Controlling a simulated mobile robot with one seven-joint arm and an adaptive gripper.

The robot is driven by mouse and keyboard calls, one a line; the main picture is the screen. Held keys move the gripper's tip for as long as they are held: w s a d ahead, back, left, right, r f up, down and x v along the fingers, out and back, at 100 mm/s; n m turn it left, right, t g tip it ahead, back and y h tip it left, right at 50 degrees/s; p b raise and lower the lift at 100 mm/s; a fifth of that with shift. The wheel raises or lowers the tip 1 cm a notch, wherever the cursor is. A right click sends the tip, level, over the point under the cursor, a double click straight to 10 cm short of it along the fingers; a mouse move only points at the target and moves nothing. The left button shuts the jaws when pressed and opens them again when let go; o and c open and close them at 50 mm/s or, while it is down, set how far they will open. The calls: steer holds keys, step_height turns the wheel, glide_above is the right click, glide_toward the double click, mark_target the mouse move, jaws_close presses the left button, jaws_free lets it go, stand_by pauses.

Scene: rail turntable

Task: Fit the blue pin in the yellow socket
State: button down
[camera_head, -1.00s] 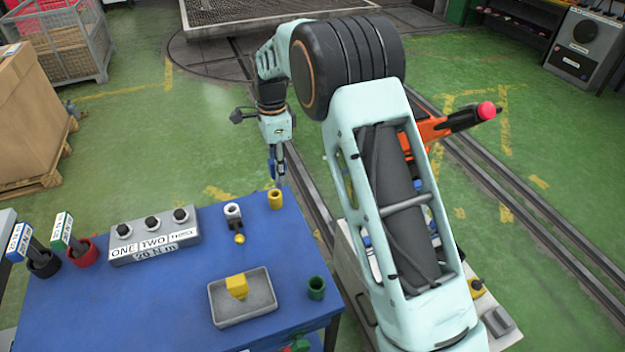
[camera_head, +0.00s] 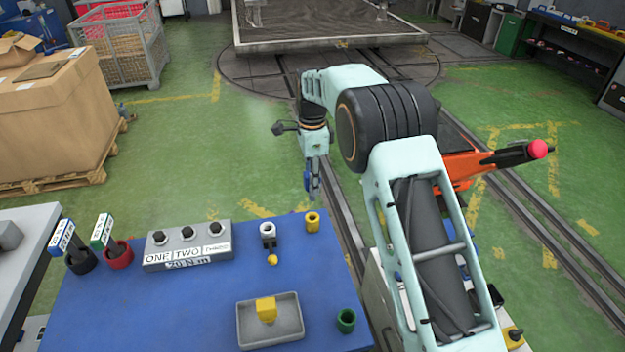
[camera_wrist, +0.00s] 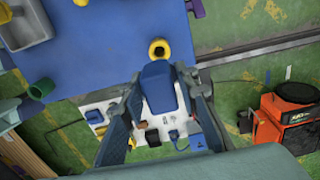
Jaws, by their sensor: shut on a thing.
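The yellow socket (camera_head: 312,222) is a short open ring standing at the far right corner of the blue table. It also shows in the wrist view (camera_wrist: 159,49), with its dark hole visible. My gripper (camera_head: 314,192) hangs just beyond the socket in the head view, pointing down. In the wrist view my gripper (camera_wrist: 158,84) is shut on the blue pin (camera_wrist: 157,88), one finger on each side. The pin appears just below the socket in that picture, apart from it. The pin's far end is hard to make out.
The blue table (camera_head: 200,300) also holds a green socket (camera_head: 346,320), a white socket (camera_head: 267,232), a grey tray (camera_head: 270,335) with a yellow block, and a labelled button box (camera_head: 188,247). Rails (camera_head: 540,215) run along the green floor at the right.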

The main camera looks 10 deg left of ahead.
mark_target(312, 200)
steer(key=shift+f+b, duration=1.45)
steer(key=shift+f, duration=1.4)
steer(key=shift+f+b, duration=1.4)
steer(key=shift+f, duration=1.5)
steer(key=c, duration=1.4)
jaws_free()
steer(key=shift+r, duration=0.1)
step_height(312, 200, up, 12)
steer(key=shift+f, duration=0.1)
